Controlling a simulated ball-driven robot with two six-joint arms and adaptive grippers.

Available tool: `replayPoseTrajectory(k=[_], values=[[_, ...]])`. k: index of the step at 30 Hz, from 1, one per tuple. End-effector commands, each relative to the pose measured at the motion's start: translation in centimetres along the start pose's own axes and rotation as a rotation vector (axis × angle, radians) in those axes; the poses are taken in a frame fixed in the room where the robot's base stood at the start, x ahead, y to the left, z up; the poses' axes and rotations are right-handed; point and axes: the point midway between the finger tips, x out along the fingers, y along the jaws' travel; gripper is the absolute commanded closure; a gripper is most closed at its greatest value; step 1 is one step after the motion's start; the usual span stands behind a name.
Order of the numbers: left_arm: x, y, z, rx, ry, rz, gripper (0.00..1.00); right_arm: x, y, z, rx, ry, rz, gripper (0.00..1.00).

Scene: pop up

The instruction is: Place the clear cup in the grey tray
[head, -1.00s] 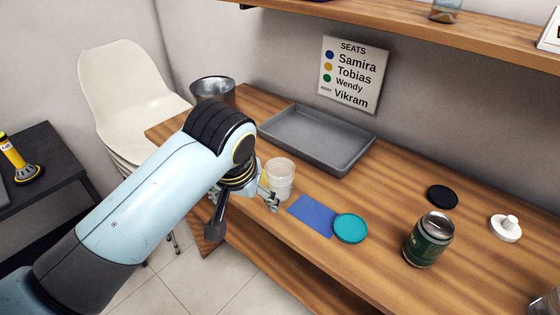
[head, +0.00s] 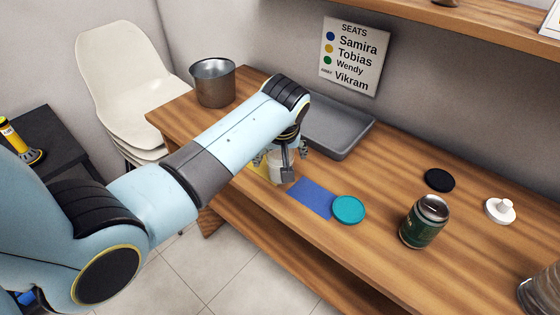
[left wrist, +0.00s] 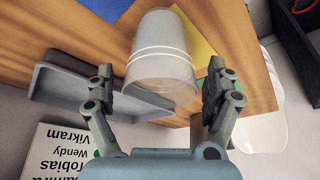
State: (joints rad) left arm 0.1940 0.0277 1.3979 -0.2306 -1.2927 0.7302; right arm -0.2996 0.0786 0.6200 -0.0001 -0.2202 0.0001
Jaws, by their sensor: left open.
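The clear cup (left wrist: 162,55) stands on the wooden counter between the open fingers of my left gripper (left wrist: 160,88) in the left wrist view, with a gap on each side. In the head view the cup (head: 281,168) is partly hidden behind my left gripper (head: 282,158). The grey tray (head: 352,138) lies empty on the counter behind my left arm, which covers its left part. The tray (left wrist: 62,88) also shows in the left wrist view. My right gripper is not in view.
A blue mat (head: 310,197) and a teal lid (head: 348,209) lie right of the cup; a yellow mat (head: 257,165) lies beside it. A metal pot (head: 213,83) stands at the far left end.

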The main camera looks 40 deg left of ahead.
Motion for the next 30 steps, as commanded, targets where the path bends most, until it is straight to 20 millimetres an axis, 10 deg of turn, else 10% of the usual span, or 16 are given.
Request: replayPoseTrajectory(k=[14, 24, 30], values=[[2.8, 0.0, 0.0, 0.001, 0.0, 0.0, 0.14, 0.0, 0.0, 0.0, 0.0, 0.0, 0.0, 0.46], [2.7, 0.0, 0.1, 0.001, 0.0, 0.001, 0.59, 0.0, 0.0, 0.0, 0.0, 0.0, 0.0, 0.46], [2.7, 0.0, 0.1, 0.001, 0.0, 0.001, 0.65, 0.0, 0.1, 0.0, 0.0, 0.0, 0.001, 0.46]])
